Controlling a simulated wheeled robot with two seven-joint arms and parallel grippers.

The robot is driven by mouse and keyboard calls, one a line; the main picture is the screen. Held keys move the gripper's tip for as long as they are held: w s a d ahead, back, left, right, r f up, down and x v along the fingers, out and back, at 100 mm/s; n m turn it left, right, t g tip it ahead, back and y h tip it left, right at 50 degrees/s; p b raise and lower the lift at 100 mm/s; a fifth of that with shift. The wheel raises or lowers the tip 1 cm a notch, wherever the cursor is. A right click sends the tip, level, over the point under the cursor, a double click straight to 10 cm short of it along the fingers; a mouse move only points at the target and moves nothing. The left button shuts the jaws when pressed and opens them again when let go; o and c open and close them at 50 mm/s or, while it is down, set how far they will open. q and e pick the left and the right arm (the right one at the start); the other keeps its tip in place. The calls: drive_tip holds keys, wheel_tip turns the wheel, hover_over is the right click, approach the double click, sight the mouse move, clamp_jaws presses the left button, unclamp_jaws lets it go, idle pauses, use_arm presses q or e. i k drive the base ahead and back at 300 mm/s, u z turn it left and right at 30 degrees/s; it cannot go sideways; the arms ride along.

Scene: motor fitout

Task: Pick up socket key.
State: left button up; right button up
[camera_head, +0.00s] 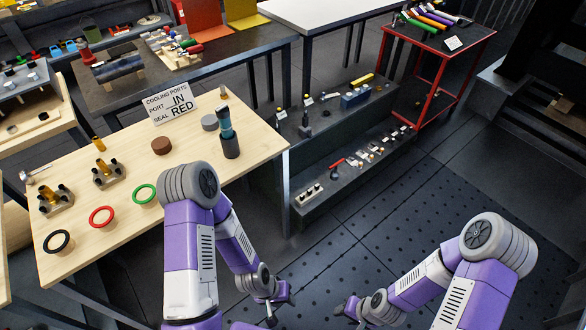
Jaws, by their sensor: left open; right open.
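I cannot tell for certain which thing is the socket key. A small silver tool with a T-shaped end (36,173) lies at the left edge of the wooden table (110,225). An upright teal and black tool (227,133) stands near the table's right end. A red-handled tool (337,164) lies on the low dark shelf. My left gripper (279,302) is open and low over the floor in front of the table, touching none of these. My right gripper (344,309) is open, also low, to its right. Both grippers are small in view and their fingers are partly hidden.
Black (58,241), red (101,216) and green (144,194) rings sit on the wooden table, with a sign (170,103) behind. Dark shelves (320,212) with small parts stand right of it. A red-framed cart (440,55) is farther back. The perforated floor (400,200) is clear.

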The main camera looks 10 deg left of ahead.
sight(335, 176)
drive_tip(key=k, duration=0.4)
drive_tip(key=z, duration=0.75)
drive_tip(key=i, duration=0.8)
drive_tip(key=z, duration=0.45)
drive_tip(key=i, duration=1.85)
drive_tip(key=u, duration=1.5)
drive_tip(key=i, duration=0.95)
drive_tip(key=u, duration=0.9)
